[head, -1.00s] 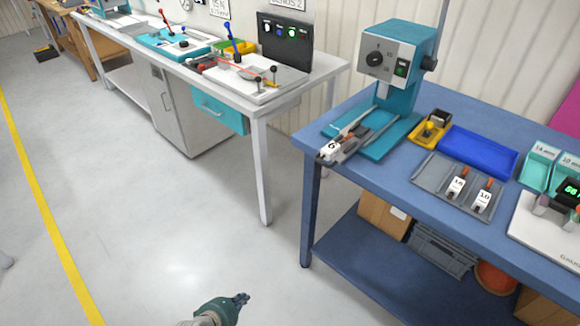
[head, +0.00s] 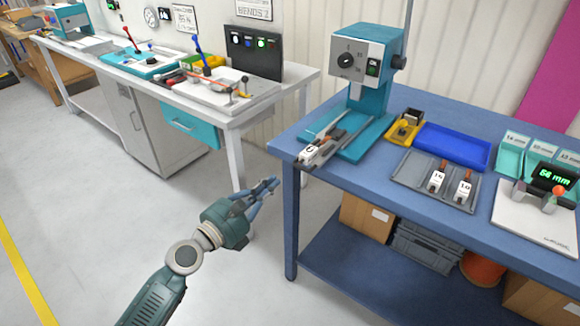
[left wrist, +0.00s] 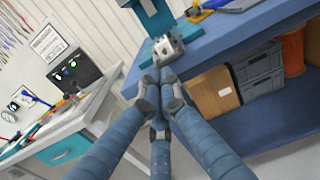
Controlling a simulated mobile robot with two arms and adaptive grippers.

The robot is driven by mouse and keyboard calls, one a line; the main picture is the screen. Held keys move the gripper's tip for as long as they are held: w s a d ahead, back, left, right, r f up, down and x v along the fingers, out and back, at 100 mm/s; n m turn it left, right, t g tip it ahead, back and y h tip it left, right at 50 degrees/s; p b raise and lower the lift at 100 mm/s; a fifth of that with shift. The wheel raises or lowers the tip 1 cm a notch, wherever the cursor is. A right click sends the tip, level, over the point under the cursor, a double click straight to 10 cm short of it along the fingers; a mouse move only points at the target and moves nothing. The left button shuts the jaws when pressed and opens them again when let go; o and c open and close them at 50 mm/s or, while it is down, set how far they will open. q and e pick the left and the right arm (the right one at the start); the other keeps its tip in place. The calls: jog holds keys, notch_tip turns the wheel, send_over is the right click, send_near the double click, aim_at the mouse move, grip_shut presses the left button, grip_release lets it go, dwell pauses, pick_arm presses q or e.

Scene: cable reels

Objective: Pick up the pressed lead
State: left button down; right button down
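A piece with a white label (head: 312,152) sits at the front left of the teal press (head: 368,105), at the near edge of the blue bench. It looks like the pressed lead, but its details are too small to confirm. A pale block (left wrist: 168,46) shows there in the left wrist view, just beyond my fingertips. The fingers (left wrist: 160,88) also show in the wrist view. My right gripper is not in view.
The blue bench (head: 350,180) carries a yellow holder (head: 405,127), a blue tray (head: 452,146), a grey tray (head: 408,171) with two labelled pieces, and a white gauge plate (head: 530,222). Crates and a box stand on its lower shelf. A white workbench (head: 232,122) stands left. Floor between is clear.

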aim_at(301, 159)
pick_arm(q)
jog(key=b+x, duration=0.1)
jog(key=x, duration=0.7)
jog(key=shift+w+d, duration=0.2)
jog(key=shift+w, duration=0.1)
jog(key=shift+x, duration=0.95)
jog(key=shift+s, duration=0.2)
